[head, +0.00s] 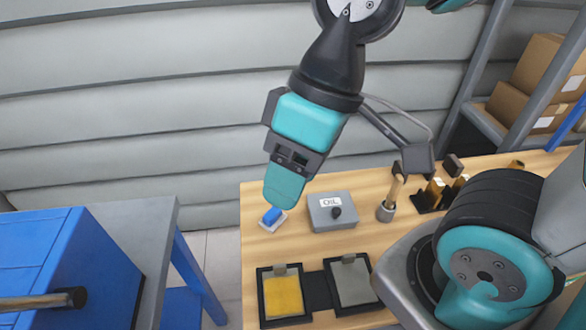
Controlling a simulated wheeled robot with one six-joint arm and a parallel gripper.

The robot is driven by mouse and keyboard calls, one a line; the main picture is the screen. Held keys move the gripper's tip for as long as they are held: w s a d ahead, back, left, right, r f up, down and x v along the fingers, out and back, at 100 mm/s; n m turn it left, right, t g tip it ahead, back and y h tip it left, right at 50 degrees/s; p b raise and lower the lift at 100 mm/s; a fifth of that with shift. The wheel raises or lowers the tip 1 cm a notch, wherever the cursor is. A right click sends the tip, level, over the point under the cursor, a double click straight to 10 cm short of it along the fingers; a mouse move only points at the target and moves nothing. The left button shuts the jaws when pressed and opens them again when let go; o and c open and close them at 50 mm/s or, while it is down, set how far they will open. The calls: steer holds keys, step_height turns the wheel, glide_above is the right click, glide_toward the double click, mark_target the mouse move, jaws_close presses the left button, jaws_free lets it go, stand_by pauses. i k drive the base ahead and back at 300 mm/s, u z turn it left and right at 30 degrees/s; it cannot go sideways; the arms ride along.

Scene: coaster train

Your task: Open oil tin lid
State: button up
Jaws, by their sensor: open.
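The oil tin (333,223) is a grey box marked OIL on its lid, with a dark round knob (336,212) on top. It stands on the wooden table (255,205) in the head view, and its lid looks shut. My gripper (284,188) is above and to the left of the tin, pointing down. It appears apart from the tin and holds nothing that I can see. The gap between its fingers is hard to see from this side.
A blue and white block (273,218) lies just below my gripper. A brush in a grey cup (386,212) stands right of the tin. A yellow pad (283,296) and a grey pad (352,282) lie in front. A blue cabinet (60,265) is at left.

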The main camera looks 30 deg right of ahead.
mark_target(332, 208)
steer(key=u, duration=0.5)
steer(key=k, duration=1.15)
steer(key=z, duration=0.35)
steer(key=i, duration=0.75)
steer(key=z, duration=0.3)
